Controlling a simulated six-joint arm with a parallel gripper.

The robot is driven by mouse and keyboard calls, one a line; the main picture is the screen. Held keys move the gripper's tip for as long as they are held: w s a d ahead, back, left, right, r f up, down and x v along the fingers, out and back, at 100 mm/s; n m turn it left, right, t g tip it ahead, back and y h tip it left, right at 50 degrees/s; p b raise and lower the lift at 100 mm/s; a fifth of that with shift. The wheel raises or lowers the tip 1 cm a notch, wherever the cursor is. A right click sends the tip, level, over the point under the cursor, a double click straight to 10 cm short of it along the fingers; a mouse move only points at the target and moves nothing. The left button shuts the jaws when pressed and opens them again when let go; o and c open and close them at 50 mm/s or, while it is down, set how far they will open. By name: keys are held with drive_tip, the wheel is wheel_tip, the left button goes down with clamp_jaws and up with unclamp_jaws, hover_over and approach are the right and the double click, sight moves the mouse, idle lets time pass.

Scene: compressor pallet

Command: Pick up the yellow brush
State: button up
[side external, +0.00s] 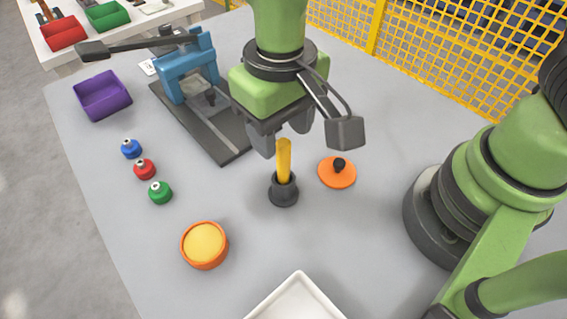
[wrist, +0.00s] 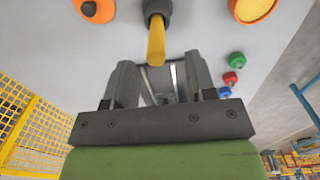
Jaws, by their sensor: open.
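The yellow brush (side external: 284,160) stands upright in a small dark round holder (side external: 283,192) on the grey table. Its lower end is hidden inside the holder. My gripper (side external: 281,143) is open and sits low, close to the top of the brush. In the wrist view the yellow brush (wrist: 156,42) points toward my gripper (wrist: 160,72), with its near end around the gap between the fingers. I cannot tell whether a finger touches it. The dark holder (wrist: 155,10) shows at the top of the wrist view.
An orange lid with a black knob (side external: 337,172) lies just right of the holder. An orange bowl with yellow contents (side external: 205,244) stands front left. A blue press (side external: 187,66) on a dark base, a purple bin (side external: 102,96) and several small coloured bottles (side external: 145,168) are left.

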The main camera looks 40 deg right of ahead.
sight(284, 142)
drive_tip(key=f, duration=0.5)
drive_tip(key=shift+d+f, duration=0.25)
clamp_jaws()
